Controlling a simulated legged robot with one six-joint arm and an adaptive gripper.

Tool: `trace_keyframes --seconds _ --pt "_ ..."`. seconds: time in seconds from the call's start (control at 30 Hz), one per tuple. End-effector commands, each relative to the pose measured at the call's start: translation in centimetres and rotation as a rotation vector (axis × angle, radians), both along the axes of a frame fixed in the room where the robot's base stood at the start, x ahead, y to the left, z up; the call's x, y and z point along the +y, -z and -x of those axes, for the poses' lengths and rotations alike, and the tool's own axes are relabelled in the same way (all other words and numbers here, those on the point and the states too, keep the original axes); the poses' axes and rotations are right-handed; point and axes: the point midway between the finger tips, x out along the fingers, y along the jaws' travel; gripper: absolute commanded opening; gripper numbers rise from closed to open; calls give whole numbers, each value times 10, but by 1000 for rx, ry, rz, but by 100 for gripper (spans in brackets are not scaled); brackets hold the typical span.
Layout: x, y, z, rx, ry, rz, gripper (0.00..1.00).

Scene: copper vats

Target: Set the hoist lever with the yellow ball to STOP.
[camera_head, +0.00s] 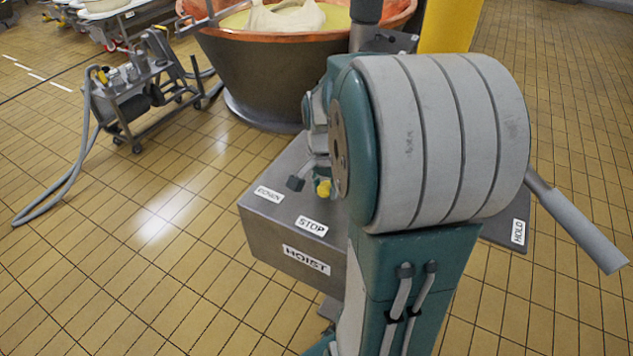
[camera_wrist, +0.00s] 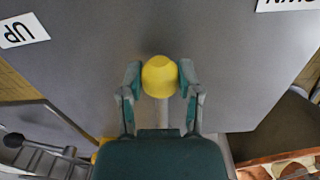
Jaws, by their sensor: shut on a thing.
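The hoist box (camera_head: 270,230) is grey, with a HOIST label (camera_head: 306,260) on its front. Its top carries a STOP label (camera_head: 311,226) and another label to the left (camera_head: 269,194) that seems to read DOWN. The lever's yellow ball (camera_head: 323,188) shows just behind the STOP label. In the wrist view, the yellow ball (camera_wrist: 160,77) sits between the two fingers of my gripper (camera_wrist: 160,82), which are shut on it. There, an UP label (camera_wrist: 22,31) is at left and part of a DOWN label (camera_wrist: 287,4) at right. My arm hides much of the box; the lever's exact setting is unclear.
A copper vat (camera_head: 260,65) with a white bundle stands behind the box. A wheeled pump cart (camera_head: 140,90) with hoses is at left. The tiled floor at front left is clear.

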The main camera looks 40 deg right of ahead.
Motion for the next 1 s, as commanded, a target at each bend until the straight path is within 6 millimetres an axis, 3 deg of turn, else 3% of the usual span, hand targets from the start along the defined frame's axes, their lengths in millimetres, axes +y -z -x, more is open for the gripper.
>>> trace_keyframes --seconds 0.67,0.7,0.77,1.0 --pt "-3 1 10 3 -80 -2 0" --pt "-3 1 10 3 -80 -2 49" --pt "-3 1 10 3 -80 -2 76" --pt "-3 0 9 1 -80 0 79"
